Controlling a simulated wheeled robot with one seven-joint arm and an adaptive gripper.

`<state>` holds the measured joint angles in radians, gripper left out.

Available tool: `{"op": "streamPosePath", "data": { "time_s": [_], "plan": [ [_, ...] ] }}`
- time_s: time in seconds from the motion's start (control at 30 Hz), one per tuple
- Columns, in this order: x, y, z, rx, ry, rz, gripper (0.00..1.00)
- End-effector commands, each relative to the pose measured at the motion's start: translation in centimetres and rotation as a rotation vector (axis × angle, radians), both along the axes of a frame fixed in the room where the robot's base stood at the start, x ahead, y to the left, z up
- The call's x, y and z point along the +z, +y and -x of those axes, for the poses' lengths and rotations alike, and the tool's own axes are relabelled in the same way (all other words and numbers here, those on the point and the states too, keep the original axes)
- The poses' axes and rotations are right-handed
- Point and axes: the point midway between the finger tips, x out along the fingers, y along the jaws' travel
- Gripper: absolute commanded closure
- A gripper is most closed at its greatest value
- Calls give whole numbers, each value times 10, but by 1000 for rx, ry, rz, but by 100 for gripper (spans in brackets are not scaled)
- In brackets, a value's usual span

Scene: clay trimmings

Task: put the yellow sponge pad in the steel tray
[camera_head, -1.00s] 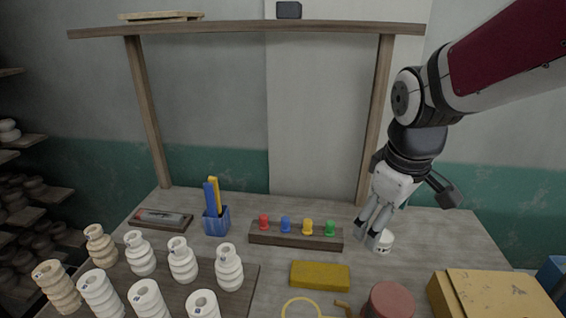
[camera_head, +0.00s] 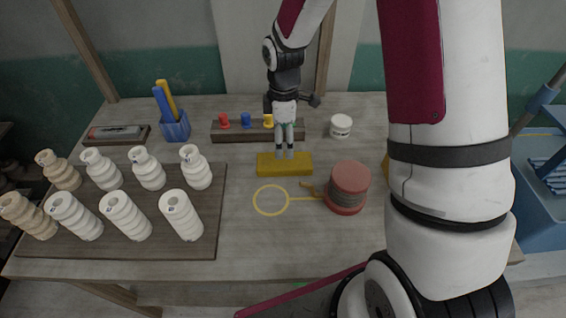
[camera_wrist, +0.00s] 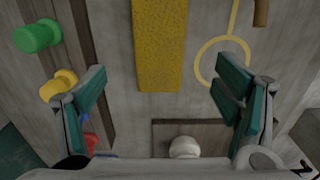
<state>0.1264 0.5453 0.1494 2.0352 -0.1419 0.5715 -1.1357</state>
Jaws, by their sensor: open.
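The yellow sponge pad (camera_head: 285,166) lies flat on the wooden table, in front of the peg rack. My gripper (camera_head: 284,154) points down just over the pad in the head view. In the wrist view the pad (camera_wrist: 160,45) runs in from the top edge, and my open gripper (camera_wrist: 163,95) has its green-padded fingers apart on either side of its line. Nothing is between the fingers. I cannot make out a steel tray in either view.
A rack with coloured pegs (camera_head: 222,133) stands behind the pad. A red spool (camera_head: 346,188) and a yellow ring tool (camera_head: 270,201) lie in front. A white jar (camera_head: 341,126) stands at right. Several pale clay pots stand on a board (camera_head: 212,225) at left. A blue cup (camera_head: 176,128) holds tools.

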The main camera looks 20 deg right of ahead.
Motion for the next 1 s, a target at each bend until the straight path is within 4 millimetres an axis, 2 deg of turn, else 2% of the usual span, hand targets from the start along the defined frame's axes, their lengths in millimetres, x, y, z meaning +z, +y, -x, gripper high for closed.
{"op": "streamPosePath", "data": {
  "time_s": [0.13,0.47,0.73,1.0],
  "plan": [
    [-25,0,1,0,3,0,17],
    [-46,-1,1,-1,1,1,17],
    [-79,-2,1,-1,1,1,17],
    [-90,-2,-1,-1,-2,1,17]
  ]
}}
